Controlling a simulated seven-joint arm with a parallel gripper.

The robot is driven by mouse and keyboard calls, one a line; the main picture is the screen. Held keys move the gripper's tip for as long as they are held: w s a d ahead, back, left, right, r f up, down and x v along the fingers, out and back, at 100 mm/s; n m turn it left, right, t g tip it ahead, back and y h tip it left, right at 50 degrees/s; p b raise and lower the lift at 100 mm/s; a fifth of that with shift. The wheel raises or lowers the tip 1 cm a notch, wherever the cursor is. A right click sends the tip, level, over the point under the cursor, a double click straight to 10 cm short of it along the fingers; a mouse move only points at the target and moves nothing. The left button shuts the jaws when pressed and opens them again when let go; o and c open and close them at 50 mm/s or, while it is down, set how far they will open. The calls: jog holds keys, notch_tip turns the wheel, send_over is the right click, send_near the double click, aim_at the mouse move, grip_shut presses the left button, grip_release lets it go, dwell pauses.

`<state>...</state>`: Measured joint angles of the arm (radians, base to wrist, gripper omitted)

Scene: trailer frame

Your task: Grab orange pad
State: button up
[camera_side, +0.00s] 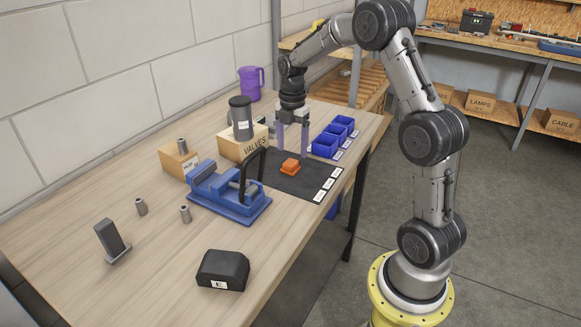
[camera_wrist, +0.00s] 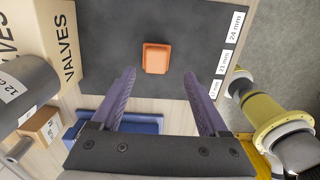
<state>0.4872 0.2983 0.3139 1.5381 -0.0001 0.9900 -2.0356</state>
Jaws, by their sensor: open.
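The orange pad (camera_side: 290,166) is a small block with a raised top, lying on the dark mat (camera_side: 311,185) on the wooden table. In the wrist view the orange pad (camera_wrist: 157,58) lies ahead of the fingertips, between their lines and left of the middle of the gap. My gripper (camera_side: 292,153) has two purple fingers pointing down, just behind the pad in the side view. In the wrist view my gripper (camera_wrist: 160,72) is open, with nothing between the fingers.
A VALVES box (camera_side: 243,142) with a dark cylinder (camera_side: 240,117) on it stands left of the mat. A blue vise (camera_side: 229,194) with a black handle stands close to the mat's near left. Blue bins (camera_side: 325,145) stand at right. White labels (camera_side: 327,184) line the mat's edge.

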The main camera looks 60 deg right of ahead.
aim_at(291, 162)
jog(key=f, duration=0.5)
jog(key=shift+w+d, duration=0.15)
jog(key=shift+w, duration=0.2)
grip_shut()
